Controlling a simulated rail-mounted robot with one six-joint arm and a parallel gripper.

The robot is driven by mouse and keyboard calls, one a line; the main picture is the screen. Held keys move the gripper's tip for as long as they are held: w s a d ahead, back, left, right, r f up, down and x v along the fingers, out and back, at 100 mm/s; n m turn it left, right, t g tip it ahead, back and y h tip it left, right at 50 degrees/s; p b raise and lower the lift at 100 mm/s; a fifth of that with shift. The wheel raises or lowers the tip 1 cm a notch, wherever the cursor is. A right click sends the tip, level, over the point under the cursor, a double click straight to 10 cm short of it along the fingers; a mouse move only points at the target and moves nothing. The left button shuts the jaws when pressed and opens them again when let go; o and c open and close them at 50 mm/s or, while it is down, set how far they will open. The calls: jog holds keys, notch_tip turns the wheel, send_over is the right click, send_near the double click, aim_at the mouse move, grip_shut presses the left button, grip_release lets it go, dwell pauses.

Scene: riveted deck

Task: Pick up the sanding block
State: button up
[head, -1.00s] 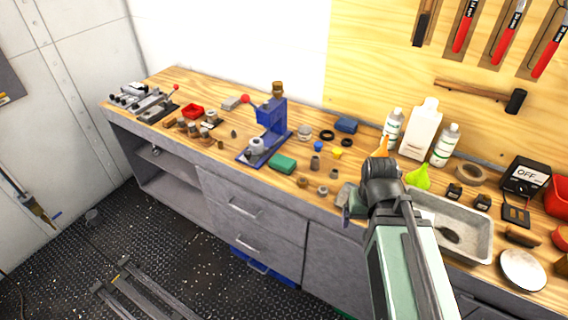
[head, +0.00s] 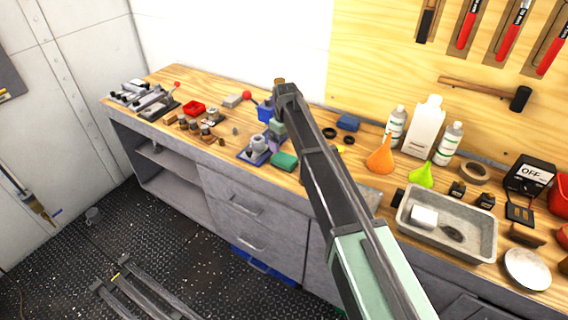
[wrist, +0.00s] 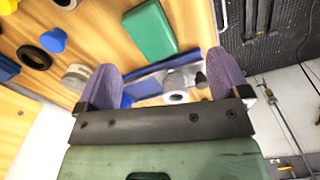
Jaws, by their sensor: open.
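No block is clearly marked as the sanding block. A green rectangular block (head: 285,161) lies near the front edge of the bench, and it also shows at the top of the wrist view (wrist: 149,30). A brown block (head: 526,236) lies at the far right. My gripper (wrist: 163,74) has its two purple fingers apart with nothing held between them. Its opening frames the blue bench press (wrist: 158,86). The green block is beyond the fingers, apart from them. In the head view my arm partly hides the press.
Small round parts (head: 205,128) crowd the left bench.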

aim_at(284, 158)
jog(key=w+f+n+b, duration=0.1)
jog(key=f+b, duration=0.2)
jog(key=w+f+n+b, duration=0.1)
jog(key=f+b, duration=0.3)
jog(key=w+f+n+b, duration=0.1)
jog(key=f+b, duration=0.3)
jog(key=shift+a+f, duration=0.1)
jog(key=shift+a, duration=0.2)
jog(key=shift+s+r, duration=0.1)
jog(key=shift+r, duration=0.15)
jog(key=c, duration=1.1)
notch_tip(284, 158, up, 20)
jog(key=p, duration=2)
jog(key=shift+c, duration=0.2)
